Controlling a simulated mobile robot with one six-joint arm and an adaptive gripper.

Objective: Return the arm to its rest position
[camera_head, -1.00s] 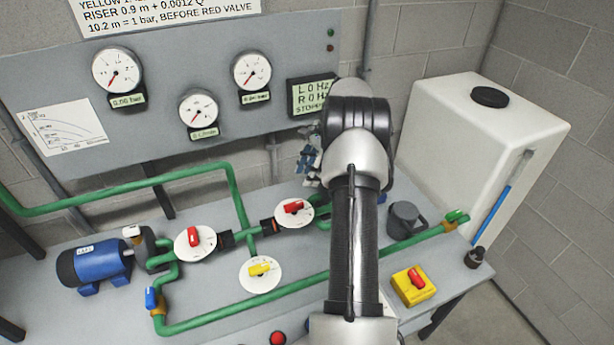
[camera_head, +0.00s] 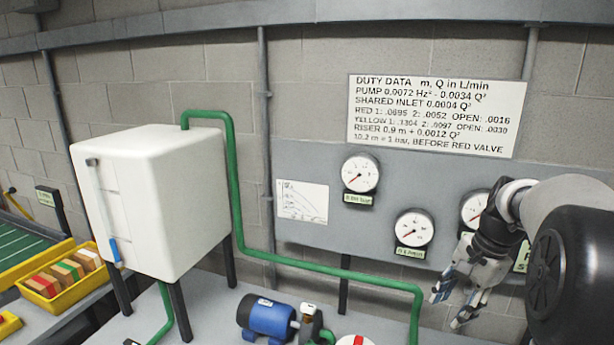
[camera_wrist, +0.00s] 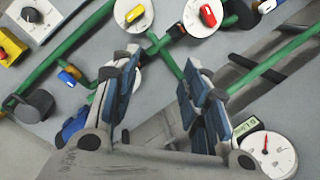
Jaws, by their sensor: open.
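My arm reaches in from the right edge of the head view. My gripper (camera_head: 447,310) hangs at its end with the blue-grey fingers pointing down and left, in front of the grey gauge panel (camera_head: 305,232). The fingers are apart and nothing is between them. In the wrist view my gripper (camera_wrist: 160,72) shows two spread fingers over the bench, with green pipes and valve dials beyond them. No contact with the bench or panel is visible.
A white tank (camera_head: 165,205) stands at left, with a yellow bin (camera_head: 95,290) of coloured blocks beside it. A blue motor (camera_head: 267,317) sits on the bench below a green pipe (camera_head: 310,269). The wrist view shows a red-handled valve (camera_wrist: 208,16) and a round gauge (camera_wrist: 268,152).

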